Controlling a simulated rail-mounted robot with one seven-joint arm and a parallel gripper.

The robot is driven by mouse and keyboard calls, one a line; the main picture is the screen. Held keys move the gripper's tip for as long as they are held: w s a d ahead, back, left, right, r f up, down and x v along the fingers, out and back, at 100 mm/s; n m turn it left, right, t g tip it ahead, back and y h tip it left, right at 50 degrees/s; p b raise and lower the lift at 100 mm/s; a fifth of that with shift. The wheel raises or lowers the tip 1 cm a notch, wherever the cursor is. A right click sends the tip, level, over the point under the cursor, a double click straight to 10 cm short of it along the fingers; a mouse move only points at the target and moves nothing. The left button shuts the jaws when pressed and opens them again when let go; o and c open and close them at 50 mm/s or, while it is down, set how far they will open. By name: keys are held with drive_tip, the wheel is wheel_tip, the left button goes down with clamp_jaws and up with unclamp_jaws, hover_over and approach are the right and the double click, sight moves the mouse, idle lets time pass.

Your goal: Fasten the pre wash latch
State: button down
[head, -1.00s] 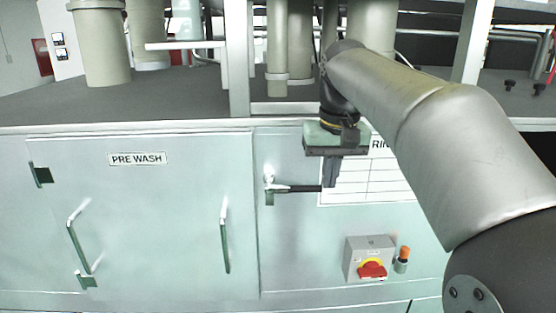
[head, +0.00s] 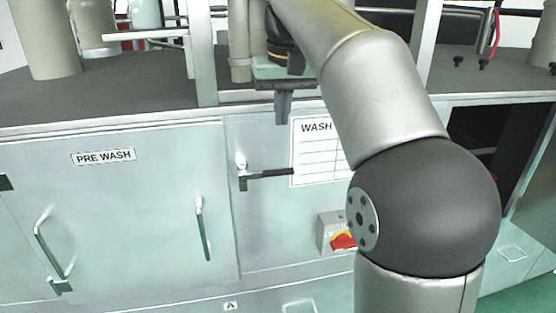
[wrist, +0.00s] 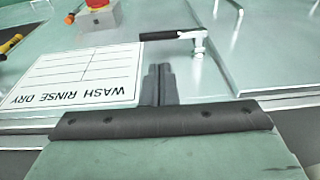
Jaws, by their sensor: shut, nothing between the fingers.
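The latch (head: 270,173) is on the pale green cabinet front, just right of the PRE WASH door (head: 150,220). Its black handle lies about horizontal, pointing right from a bright pivot near the door's right edge. In the wrist view the latch (wrist: 172,36) shows beyond the fingertips, with its pivot at right. My gripper (head: 283,120) is shut and empty, with its fingers pointing down above the handle in the head view and apart from it. The shut fingers (wrist: 158,72) also show in the wrist view, beside the WASH RINSE DRY chart.
A chart (head: 315,150) is fixed right of the latch, partly behind my arm. Below it is a grey switch box (head: 330,232) with a red knob. The PRE WASH door has two handles (head: 203,228). Posts and pipes stand on the grey cabinet top (head: 110,95). A dark opening (head: 475,125) is at right.

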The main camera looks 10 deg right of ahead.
sight(277, 170)
drive_tip(key=f, duration=0.4)
drive_tip(key=w+f, duration=0.1)
drive_tip(key=f, duration=0.3)
drive_tip(key=w+f, duration=0.1)
drive_tip(key=f, duration=0.3)
drive_tip(key=shift+w+a, duration=0.1)
drive_tip(key=shift+w, duration=0.05)
